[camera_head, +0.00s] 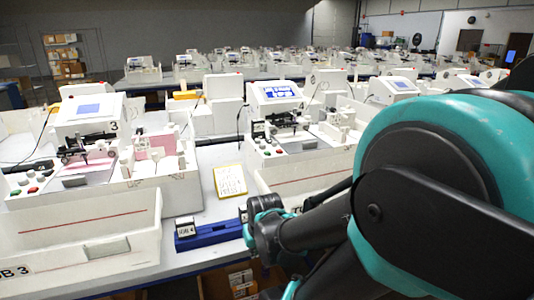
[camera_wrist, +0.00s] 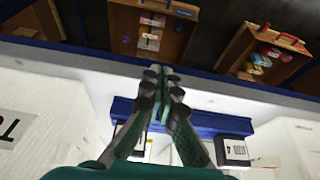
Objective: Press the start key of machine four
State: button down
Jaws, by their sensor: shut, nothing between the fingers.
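A white pen plotter (camera_head: 275,96) with a lit blue screen stands right of the machine marked 3 (camera_head: 88,107). I cannot read a number on its body. Small coloured keys (camera_head: 262,146) sit at its front left corner, too small to tell the start key. A black-framed label block marked 4 (camera_head: 185,228) stands on a blue rail (camera_head: 215,234) at the table's front edge; the block also shows in the wrist view (camera_wrist: 234,150). My gripper (camera_head: 258,210) is shut and empty by the rail's right end, apart from the keys; its fingertips also show in the wrist view (camera_wrist: 160,74).
White trays stand in front of the machines, one marked JOB 3 (camera_head: 85,245). A yellow-edged card (camera_head: 230,181) lies on the table between the machines. Wooden boxes (camera_wrist: 152,30) with small items are below the table edge. My arm hides the right side.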

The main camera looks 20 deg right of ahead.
jog(key=w+d+r+m+t, duration=0.1)
jog(key=w+d+r+m, duration=0.1)
jog(key=w+r, duration=0.8)
jog(key=m+t+y, duration=0.1)
jog(key=m+t, duration=0.1)
jog(key=m, duration=0.1)
send_near(268, 153)
jog(key=a+f, duration=0.1)
jog(key=a, duration=0.1)
jog(key=s+a+f, duration=0.1)
jog(key=a, duration=0.2)
jog(key=a+f, duration=0.1)
jog(key=a, duration=0.2)
jog(key=shift+s+a+f, duration=0.2)
jog(key=shift+s+f, duration=0.1)
jog(key=shift+f, duration=0.05)
jog(key=w+d+r+m+t, duration=0.2)
jog(key=w+d+r+m, duration=0.1)
jog(key=w+d+r, duration=0.4)
jog(key=shift+w+d+r, duration=0.35)
jog(key=shift+d+r, duration=0.1)
jog(key=shift+r, duration=0.3)
jog(key=shift+f, duration=4.4)
jog(key=shift+f, duration=0.1)
jog(key=shift+f, duration=0.3)
